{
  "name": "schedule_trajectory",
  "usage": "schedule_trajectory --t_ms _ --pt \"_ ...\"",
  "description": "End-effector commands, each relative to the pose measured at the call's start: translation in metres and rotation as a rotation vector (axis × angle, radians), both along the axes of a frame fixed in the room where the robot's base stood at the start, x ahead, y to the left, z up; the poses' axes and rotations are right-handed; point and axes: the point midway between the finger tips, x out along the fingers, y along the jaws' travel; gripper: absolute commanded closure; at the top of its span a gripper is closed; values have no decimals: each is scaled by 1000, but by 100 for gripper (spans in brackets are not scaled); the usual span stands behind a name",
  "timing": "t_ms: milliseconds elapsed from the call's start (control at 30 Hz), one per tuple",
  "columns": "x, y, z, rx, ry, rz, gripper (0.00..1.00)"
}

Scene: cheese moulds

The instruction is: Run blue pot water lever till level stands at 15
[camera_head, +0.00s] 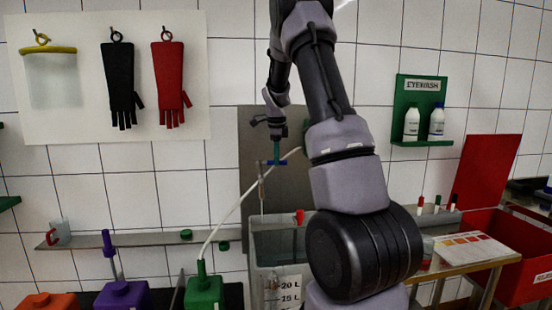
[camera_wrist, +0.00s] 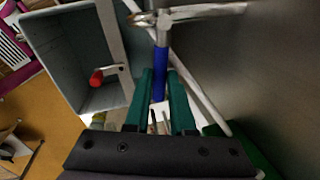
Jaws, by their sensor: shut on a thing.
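My gripper (camera_head: 277,152) is shut on a blue lever (camera_head: 275,162) on a thin tap pipe (camera_head: 262,192) in front of a grey metal panel. In the wrist view its green fingers (camera_wrist: 160,74) stand on either side of the blue lever (camera_wrist: 160,60), at the metal pipe. A grey tank (camera_head: 275,245) stands below the tap, with a scale (camera_head: 290,291) showing 20 L and 15 L on its front. The lower scale is cut off. I cannot make out the water level. In the wrist view the tank (camera_wrist: 65,45) is at the upper left.
A red-handled lever (camera_head: 300,216) is at the tank's rim; it also shows in the wrist view (camera_wrist: 97,77). A white hose (camera_head: 232,212) runs to a green canister (camera_head: 204,292). My arm hides the tank's right side. A table (camera_head: 465,252) stands at right.

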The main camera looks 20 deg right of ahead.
Motion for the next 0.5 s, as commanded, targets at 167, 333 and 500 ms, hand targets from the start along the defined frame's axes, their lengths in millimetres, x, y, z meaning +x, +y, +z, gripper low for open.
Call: schedule_trajectory --t_ms 167,333,500 --pt "-9 3 2 -7 -3 -162 100" --pt "-15 11 2 -6 -3 -320 100" --pt "-21 19 1 -5 -2 -464 100"
